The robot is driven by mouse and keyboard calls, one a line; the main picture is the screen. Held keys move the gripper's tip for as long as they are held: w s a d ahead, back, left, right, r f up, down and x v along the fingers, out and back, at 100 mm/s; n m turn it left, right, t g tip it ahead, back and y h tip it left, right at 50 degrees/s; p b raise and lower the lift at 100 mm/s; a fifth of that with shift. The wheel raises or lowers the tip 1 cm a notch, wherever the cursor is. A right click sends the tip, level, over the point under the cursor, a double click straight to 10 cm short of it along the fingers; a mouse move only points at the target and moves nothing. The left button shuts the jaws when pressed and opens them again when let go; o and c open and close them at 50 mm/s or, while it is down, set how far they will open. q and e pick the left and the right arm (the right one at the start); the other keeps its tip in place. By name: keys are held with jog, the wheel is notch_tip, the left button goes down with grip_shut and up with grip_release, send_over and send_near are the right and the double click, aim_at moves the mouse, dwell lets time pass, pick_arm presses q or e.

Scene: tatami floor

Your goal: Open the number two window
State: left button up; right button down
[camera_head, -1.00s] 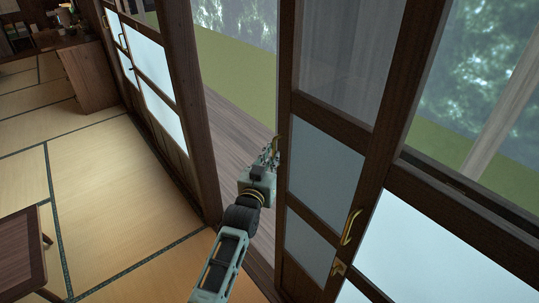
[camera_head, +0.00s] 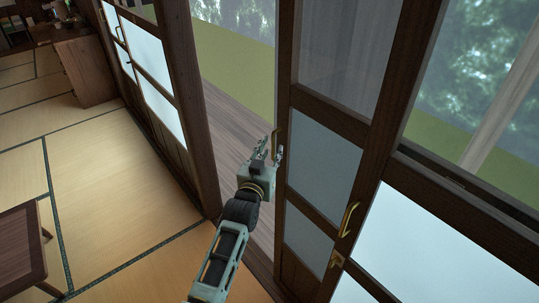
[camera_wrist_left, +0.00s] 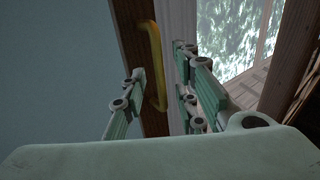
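A sliding window panel (camera_head: 319,156) with a dark wood frame and frosted panes stands right of centre in the head view. There is an open gap between its left edge and the dark post (camera_head: 194,110). A yellow-gold handle (camera_wrist_left: 154,66) is on the panel's edge; only a small part shows in the head view. My left gripper (camera_head: 270,150) is in the gap beside this edge. In the left wrist view its fingers (camera_wrist_left: 160,100) are spread, with the handle between them in the picture; contact is not clear. My right gripper is out of view. No number label shows.
Other sliding panels (camera_head: 146,70) stand at the upper left. A low brown table (camera_head: 22,246) is at lower left. The tatami floor (camera_head: 105,185) between is clear.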

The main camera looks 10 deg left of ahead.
pick_arm(q)
jog(key=s, duration=1.2)
jog(key=shift+a, duration=0.4)
jog(key=shift+f, duration=0.1)
jog(key=s+f+g, duration=0.3)
jog(key=s+f, duration=0.2)
jog(key=f, duration=0.8)
jog(key=s+f+m+g+b, duration=0.1)
jog(key=s+f+g, duration=0.3)
jog(key=f, duration=0.9)
jog(key=s+f+g, duration=0.2)
jog(key=s+f, duration=0.5)
jog(key=f, duration=0.6)
jog(key=s+a+f+g, duration=0.2)
jog(key=s+f, duration=0.4)
jog(key=s, duration=0.5)
jog(key=s+a+f+g, duration=0.3)
jog(key=s+f, duration=0.4)
jog(key=s, duration=0.5)
jog(key=s+a+f+g+y+b, duration=0.1)
jog(key=s+f, duration=0.5)
jog(key=s, duration=0.6)
jog(key=shift+s+a+f+m+g, duration=0.25)
jog(key=shift+a+f+m+g, duration=0.1)
jog(key=shift+a+g, duration=0.55)
jog(key=shift+d, duration=0.1)
